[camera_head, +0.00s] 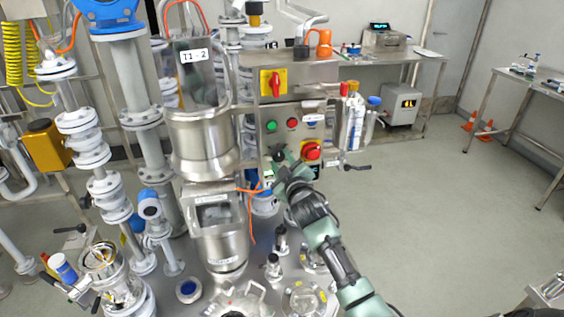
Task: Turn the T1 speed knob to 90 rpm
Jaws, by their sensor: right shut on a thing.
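A grey control box (288,112) stands in the middle, with a green button (271,126), a red button (292,122) and a blue button (311,125) on its face. A large red mushroom button (311,151) sits below them on the right. My right gripper (278,158) reaches up from the lower right and is shut on the dark speed knob (277,149) at the lower left of the box. The gripper hides part of the knob, and I cannot read its pointer or scale. My left gripper is not in view.
A steel vessel labelled T1-2 (194,56) stands close left of the box. A yellow panel with a red switch (275,82) is above it. An orange cable (250,191) hangs beside my gripper. Flanged pipes (140,80) crowd the left; open floor (440,200) lies right.

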